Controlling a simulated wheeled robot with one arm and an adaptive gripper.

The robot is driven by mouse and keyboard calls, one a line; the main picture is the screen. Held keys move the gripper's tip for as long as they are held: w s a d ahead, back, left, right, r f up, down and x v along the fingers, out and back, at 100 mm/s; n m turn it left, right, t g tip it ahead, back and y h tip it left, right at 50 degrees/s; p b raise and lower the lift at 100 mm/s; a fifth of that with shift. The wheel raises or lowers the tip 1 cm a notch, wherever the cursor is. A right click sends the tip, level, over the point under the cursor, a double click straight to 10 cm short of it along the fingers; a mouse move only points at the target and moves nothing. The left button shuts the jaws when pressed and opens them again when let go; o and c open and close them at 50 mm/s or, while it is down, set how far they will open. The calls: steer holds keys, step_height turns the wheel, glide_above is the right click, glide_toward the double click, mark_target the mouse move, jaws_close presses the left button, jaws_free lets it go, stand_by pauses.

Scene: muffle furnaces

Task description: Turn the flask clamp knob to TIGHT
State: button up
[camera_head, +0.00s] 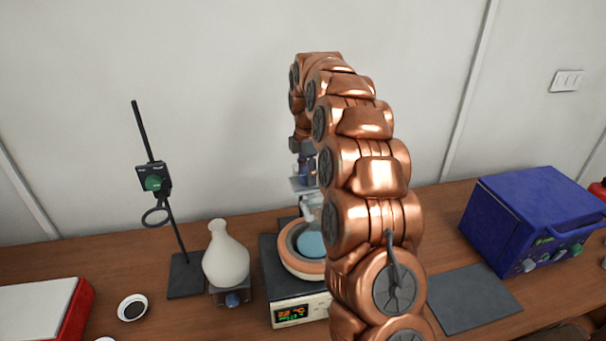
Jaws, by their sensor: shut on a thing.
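The green clamp knob (153,183) sits on a small black block on the thin upright rod (143,135) at the left. White marks beside it are too small to read. An empty ring (156,215) hangs below it. My gripper (306,212) is right of the stand, well apart from the knob, pointing down and partly hidden by my arm. It appears shut at the neck of a round flask with pale blue contents (311,244). The flask is in the round brown-rimmed bowl of a heater (290,312); the exact contact is hidden.
A white vase-shaped flask (226,256) stands on a small base with a blue knob (232,299), between the stand and the heater. A blue box (527,212), a dark mat (472,299), a small dish (132,307) and a red-sided box (72,318) are also on the wooden bench.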

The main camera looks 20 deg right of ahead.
steer(key=shift+c, duration=0.8)
steer(key=shift+a, duration=0.3)
steer(key=shift+c, duration=0.2)
steer(key=shift+w+d, duration=0.1)
steer(key=shift+b, duration=0.35)
